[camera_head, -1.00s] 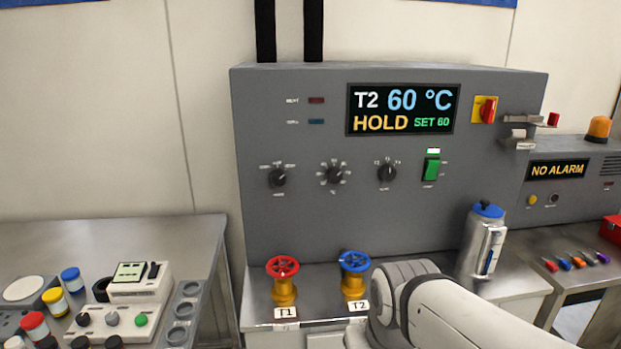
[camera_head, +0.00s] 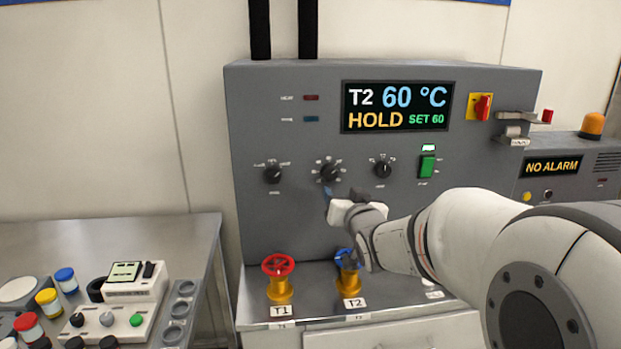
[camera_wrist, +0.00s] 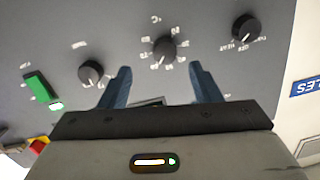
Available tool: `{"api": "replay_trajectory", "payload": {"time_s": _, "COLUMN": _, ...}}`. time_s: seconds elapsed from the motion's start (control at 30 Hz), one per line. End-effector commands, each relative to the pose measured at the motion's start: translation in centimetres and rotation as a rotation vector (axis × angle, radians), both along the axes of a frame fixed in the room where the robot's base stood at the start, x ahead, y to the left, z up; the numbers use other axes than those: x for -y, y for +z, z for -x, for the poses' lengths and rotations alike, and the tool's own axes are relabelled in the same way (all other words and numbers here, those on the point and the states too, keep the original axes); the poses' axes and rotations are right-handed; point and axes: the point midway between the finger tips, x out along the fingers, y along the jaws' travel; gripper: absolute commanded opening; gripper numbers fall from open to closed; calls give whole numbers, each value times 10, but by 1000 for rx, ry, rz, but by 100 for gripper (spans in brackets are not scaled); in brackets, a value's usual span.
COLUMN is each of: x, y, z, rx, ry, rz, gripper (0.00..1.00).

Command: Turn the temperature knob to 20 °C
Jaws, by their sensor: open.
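The temperature knob (camera_head: 331,172) is the middle of three black knobs on the grey control panel (camera_head: 420,215), with a ring of small marks around it. It also shows in the wrist view (camera_wrist: 163,49), upside down, beyond and between my fingertips. The display (camera_head: 397,107) reads T2 60 °C, HOLD, SET 60. My gripper (camera_wrist: 162,80) is open and empty, its two blue fingers pointing at the panel and apart from the knob. In the head view my gripper (camera_head: 335,192) is just below the knob.
Other black knobs sit left (camera_head: 272,174) and right (camera_head: 382,169) of it, with a green switch (camera_head: 427,167) further right. A red valve wheel (camera_head: 278,265) and a blue one (camera_head: 347,259) stand below, the blue one under my arm.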

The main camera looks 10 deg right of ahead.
Motion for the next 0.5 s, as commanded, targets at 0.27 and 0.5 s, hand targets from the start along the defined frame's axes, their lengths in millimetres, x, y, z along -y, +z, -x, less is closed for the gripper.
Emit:
{"api": "replay_trajectory", "payload": {"time_s": 0.27, "x": -3, "y": 11, "z": -20, "rx": 65, "ry": 18, "rz": -18, "gripper": 57}}
{"api": "replay_trajectory", "payload": {"time_s": 0.5, "x": -6, "y": 11, "z": -56, "rx": 64, "ry": 19, "rz": -17, "gripper": 57}}
